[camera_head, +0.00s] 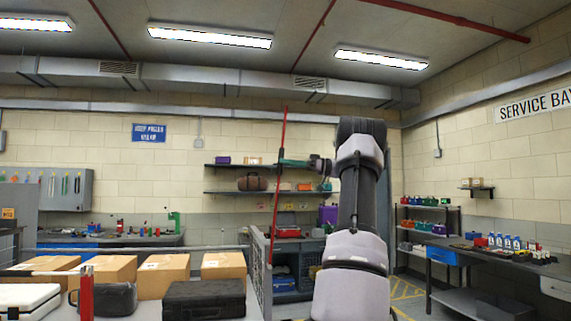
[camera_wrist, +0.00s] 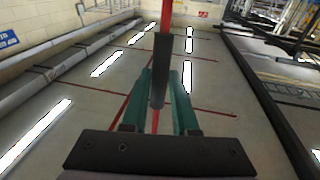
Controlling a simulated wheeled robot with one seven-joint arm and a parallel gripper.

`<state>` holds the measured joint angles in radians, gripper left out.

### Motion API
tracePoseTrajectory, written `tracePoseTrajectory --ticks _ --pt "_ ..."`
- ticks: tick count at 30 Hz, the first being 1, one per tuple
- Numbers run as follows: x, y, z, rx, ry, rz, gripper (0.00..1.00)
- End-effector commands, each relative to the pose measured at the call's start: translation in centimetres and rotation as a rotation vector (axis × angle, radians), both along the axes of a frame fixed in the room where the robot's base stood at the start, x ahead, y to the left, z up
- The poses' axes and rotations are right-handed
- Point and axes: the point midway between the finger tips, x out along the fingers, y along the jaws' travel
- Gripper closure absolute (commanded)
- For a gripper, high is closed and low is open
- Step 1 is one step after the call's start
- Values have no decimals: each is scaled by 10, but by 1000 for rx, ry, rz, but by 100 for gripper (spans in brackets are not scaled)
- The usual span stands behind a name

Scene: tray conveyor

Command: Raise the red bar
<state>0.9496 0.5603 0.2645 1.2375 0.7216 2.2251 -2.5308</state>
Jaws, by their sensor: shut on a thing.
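The red bar (camera_head: 276,208) is long and thin. It stands nearly upright, with its top leaning slightly right, and its lower end is beside a grey mesh panel. My gripper (camera_head: 283,161), with green fingers, meets the bar in its upper part, well above the panel. In the wrist view the green fingers of my gripper (camera_wrist: 160,84) are closed around a black sleeve, and the red bar (camera_wrist: 166,14) runs on beyond it. The bar's lowest end is hard to make out behind the panel.
A grey mesh panel (camera_head: 260,268) stands by the bar's foot. Cardboard boxes (camera_head: 109,269), a black case (camera_head: 204,299) and a short red post (camera_head: 86,296) are at the left front. Wall shelves (camera_head: 240,193) are behind. A workbench (camera_head: 490,257) is at right. Space above the bar is free.

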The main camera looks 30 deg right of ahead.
Motion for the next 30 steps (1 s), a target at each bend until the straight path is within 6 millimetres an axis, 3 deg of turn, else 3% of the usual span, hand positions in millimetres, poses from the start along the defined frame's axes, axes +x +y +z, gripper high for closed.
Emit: tracePoseTrajectory --ticks 3,4,6,19,30 --pt "-1 -6 -5 -3 10 -10 100" --pt "-1 -6 -5 -3 10 -11 69" --pt "-1 -6 -5 -2 9 -10 43" --pt "-5 -11 -3 -1 5 -8 43" --pt "-39 -72 -12 -1 5 -10 43"
